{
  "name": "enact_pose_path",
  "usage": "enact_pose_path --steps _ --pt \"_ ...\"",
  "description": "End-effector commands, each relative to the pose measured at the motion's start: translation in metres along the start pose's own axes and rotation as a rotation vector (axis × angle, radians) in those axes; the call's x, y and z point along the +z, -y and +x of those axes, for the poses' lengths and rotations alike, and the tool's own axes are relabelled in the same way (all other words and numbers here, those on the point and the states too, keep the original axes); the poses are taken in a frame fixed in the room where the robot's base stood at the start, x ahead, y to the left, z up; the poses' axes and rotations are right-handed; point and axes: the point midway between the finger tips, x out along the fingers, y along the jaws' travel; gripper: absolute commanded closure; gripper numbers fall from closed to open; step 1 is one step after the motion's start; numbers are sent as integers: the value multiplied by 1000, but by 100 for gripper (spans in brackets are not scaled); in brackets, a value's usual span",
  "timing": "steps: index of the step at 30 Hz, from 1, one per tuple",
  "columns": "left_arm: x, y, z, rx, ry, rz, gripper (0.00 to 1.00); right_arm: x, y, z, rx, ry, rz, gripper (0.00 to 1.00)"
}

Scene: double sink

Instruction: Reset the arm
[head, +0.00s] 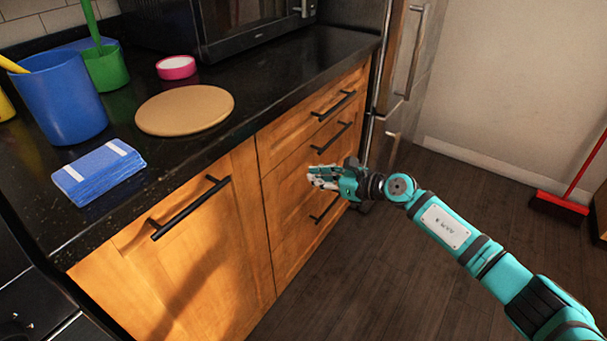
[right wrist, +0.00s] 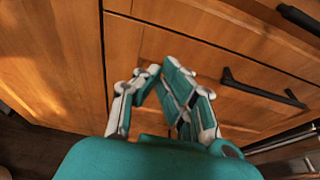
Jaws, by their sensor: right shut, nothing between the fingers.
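My right gripper (head: 318,177) is in front of the wooden drawer fronts, below the level of the counter top. It is shut and holds nothing. Its teal arm reaches in from the lower right of the head view. In the right wrist view the gripper fingers (right wrist: 165,100) point at the wooden drawer fronts (right wrist: 230,50), with a black handle (right wrist: 262,88) to their right. I cannot tell whether the fingers touch the wood. My left gripper is not in view.
The black counter (head: 230,140) carries a blue sponge pack (head: 100,172), a round wooden board (head: 185,110), a blue cup (head: 62,98), a green cup (head: 106,68) and a pink-rimmed dish (head: 176,67). Black handles (head: 190,207) stick out of the cabinet. The floor (head: 420,270) on the right is mostly clear.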

Motion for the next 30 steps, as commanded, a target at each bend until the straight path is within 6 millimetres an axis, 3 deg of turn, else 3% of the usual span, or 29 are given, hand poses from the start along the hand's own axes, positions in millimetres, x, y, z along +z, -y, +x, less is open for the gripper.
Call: enact_pose_path --steps 9,15,20,23,26,28,30 --pt "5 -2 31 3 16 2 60 -1 0 -56 0 -4 1 100" --pt "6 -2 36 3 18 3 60 -1 0 -69 1 -2 1 100" --pt "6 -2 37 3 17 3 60 2 -6 -66 -2 36 51 100" --pt "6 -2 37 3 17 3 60 12 -22 -60 -21 165 244 100" --pt "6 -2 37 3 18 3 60 21 -30 -64 -81 374 613 100" --pt "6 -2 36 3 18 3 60 13 -25 -78 -156 531 948 100" --pt "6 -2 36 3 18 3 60 -13 -16 -98 -259 671 1296 100"
